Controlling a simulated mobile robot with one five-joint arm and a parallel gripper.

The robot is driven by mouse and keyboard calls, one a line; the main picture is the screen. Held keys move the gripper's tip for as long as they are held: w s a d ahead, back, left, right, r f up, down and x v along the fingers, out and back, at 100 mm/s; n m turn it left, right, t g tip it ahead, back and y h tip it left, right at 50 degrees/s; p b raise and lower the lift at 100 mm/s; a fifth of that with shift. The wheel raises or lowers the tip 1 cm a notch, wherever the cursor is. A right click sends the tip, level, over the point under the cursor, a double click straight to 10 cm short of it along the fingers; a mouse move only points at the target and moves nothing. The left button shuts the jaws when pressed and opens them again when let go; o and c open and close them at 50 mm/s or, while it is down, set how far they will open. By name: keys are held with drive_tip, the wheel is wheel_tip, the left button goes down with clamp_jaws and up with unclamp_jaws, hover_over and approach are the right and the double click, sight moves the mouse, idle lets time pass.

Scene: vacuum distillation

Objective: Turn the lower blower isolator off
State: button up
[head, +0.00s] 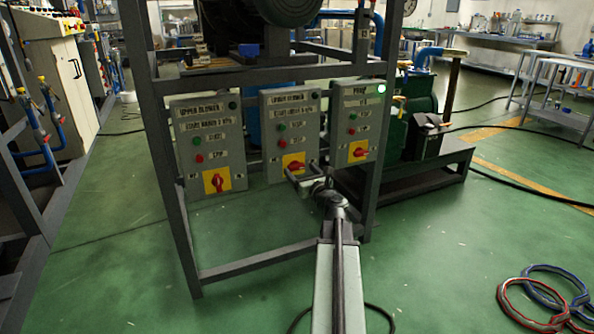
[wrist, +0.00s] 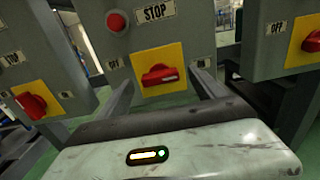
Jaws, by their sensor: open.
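The lower blower panel (head: 290,128) is the middle of three grey boxes on the frame. Its isolator is a red knob (wrist: 160,75) on a yellow plate (wrist: 152,57), below a red stop button (wrist: 116,21); the knob's grip lies roughly level. In the head view the isolator knob (head: 294,165) shows low on the panel. My gripper (head: 303,171) is open in front of it.
The upper blower panel (head: 209,135) is on the left, its red knob (head: 217,182) upright. Frame posts stand beside the panels. Coiled hoses (head: 545,296) lie on the floor at right.

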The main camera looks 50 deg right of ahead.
sight(296, 167)
drive_tip(key=x, duration=0.2)
drive_tip(key=shift+w+d, duration=0.1)
drive_tip(key=shift+w, duration=0.25)
drive_tip(key=c, duration=1.2)
drive_tip(key=shift+s, duration=0.1)
drive_tip(key=shift+c, duration=0.8)
